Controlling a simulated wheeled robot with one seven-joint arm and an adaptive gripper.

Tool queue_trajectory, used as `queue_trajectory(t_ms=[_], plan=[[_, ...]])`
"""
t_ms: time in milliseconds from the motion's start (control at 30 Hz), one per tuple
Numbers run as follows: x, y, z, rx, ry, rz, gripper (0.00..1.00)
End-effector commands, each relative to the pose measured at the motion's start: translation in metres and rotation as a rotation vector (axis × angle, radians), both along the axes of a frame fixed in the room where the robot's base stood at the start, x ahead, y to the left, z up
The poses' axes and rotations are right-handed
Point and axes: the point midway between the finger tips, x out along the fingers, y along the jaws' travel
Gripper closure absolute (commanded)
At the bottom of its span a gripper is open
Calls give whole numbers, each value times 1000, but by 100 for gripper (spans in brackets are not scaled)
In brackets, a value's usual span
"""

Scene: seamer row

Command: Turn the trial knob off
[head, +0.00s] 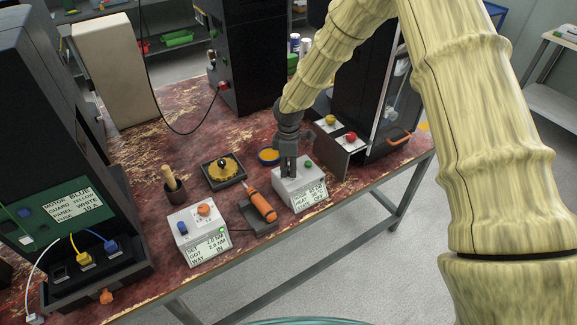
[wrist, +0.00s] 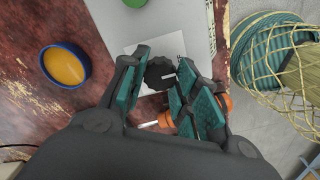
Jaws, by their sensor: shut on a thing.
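The trial knob (wrist: 160,73) is a dark, ridged round knob with a white pointer mark, seen in the wrist view. It sits on a light grey box (head: 292,199) near the table's front edge. My gripper (head: 288,172) points down over this box and is shut on the knob, with teal-padded fingers on either side of it. In the head view the gripper hides the knob. The box has a green button (head: 307,163) and a front label whose last word seems to read OFF; the rest is too small to read surely.
An orange-handled tool (head: 260,204) lies in a dark holder left of the box. Beyond that is another box (head: 190,243) with an orange knob. A blue-rimmed dish (head: 268,157) sits behind the gripper.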

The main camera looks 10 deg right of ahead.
Motion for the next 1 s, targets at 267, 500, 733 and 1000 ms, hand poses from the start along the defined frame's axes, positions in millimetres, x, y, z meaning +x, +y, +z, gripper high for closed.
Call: queue_trajectory(t_ms=[267,500,733,1000], plan=[[2,0,2,0,-4,9,94],[2,0,2,0,-4,8,55],[2,0,6,0,-5,8,50],[1,-1,51,0,-11,6,47]])
